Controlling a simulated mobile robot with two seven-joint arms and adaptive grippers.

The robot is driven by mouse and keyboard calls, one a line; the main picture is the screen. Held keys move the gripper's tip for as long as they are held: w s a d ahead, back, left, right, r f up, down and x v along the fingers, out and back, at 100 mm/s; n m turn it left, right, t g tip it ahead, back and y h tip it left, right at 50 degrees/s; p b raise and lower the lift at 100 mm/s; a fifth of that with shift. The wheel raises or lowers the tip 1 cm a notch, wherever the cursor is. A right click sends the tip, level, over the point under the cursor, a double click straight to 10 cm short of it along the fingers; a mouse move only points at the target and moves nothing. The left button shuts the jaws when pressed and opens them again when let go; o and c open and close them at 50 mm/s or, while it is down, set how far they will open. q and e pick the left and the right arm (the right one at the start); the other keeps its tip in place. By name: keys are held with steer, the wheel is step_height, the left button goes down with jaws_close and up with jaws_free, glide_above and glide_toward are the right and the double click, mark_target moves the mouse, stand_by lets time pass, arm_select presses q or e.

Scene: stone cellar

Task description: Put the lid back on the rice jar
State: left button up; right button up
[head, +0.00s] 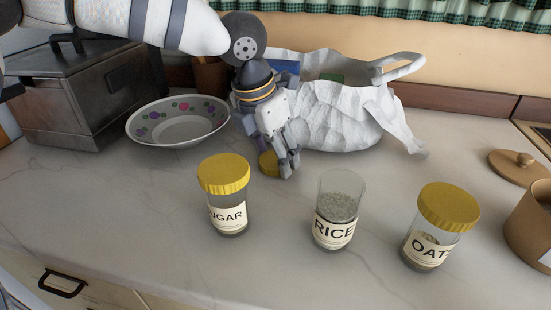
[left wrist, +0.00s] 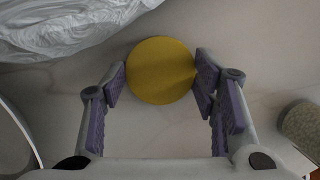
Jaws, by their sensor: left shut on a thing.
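The glass rice jar (head: 336,209) stands upright and open on the counter, labelled RICE, with pale grains inside. A round yellow lid (head: 268,163) is at my left gripper (head: 283,166), behind and left of the jar. In the left wrist view the lid (left wrist: 161,70) lies flat between the fingertips of the left gripper (left wrist: 160,76), which touch it on both sides. The gripper is shut on it. I cannot tell whether the lid still touches the counter. Part of an open jar with grains (left wrist: 301,124) shows at the right edge there. My right gripper is not in view.
A lidded sugar jar (head: 227,205) stands left of the rice jar and a lidded oats jar (head: 440,230) right of it. A crumpled white bag (head: 340,115) stands close behind the gripper, a patterned bowl (head: 180,125) to its left.

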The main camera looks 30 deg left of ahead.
arm_select(q)
steer(key=r, duration=0.4)
steer(key=shift+s+d, duration=0.15)
steer(key=shift+d, duration=0.2)
steer(key=s+d+r, duration=0.6)
steer(key=d+r, duration=0.3)
steer(key=d, duration=0.2)
steer(key=shift+s+d, duration=0.25)
steer(key=shift+s, duration=0.1)
